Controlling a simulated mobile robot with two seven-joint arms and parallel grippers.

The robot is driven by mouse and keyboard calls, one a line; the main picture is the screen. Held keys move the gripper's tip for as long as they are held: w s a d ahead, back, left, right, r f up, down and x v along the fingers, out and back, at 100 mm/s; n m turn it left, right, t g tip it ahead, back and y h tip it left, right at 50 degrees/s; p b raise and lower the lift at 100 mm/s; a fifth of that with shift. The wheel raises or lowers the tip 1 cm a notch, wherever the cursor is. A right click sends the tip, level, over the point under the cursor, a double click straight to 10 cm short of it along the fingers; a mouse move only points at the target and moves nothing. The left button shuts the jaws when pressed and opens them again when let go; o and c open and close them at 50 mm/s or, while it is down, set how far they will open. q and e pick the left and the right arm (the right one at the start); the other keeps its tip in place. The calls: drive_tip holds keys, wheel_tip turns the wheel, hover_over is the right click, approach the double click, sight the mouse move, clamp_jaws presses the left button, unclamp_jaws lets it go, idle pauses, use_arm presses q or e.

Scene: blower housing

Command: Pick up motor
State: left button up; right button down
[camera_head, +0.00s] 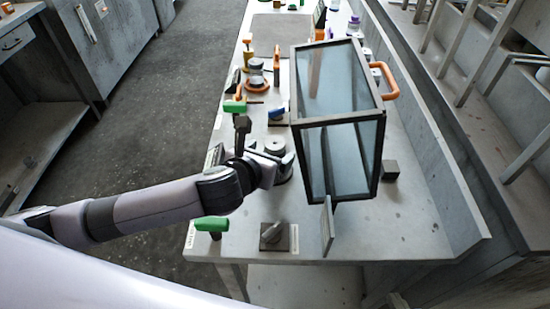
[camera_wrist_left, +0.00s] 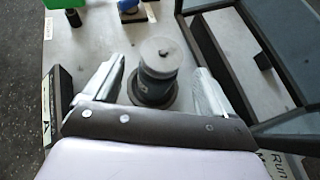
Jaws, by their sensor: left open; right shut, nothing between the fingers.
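A grey cylindrical motor (camera_head: 275,147) with a rounded, lighter top and a wider dark base stands upright on the bench. It also shows in the left wrist view (camera_wrist_left: 160,58). My left gripper (camera_head: 270,163) is open, low over the bench at the motor. In the left wrist view its two pale fingers stand apart, one on each side of the motor, with visible gaps. In the head view the gripper hides part of the motor's lower body. I do not see my right gripper in either view.
A glass-walled, dark-framed enclosure (camera_head: 312,121) with an orange handle (camera_head: 386,80) stands close on the right. Green-handled items (camera_head: 211,224) line the bench's left edge. A small block with a knob (camera_head: 272,236) is in front. Bare bench (camera_head: 400,225) lies at the front right.

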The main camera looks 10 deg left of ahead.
use_arm(q)
drive_tip(key=shift+x, duration=1.9)
clamp_jaws()
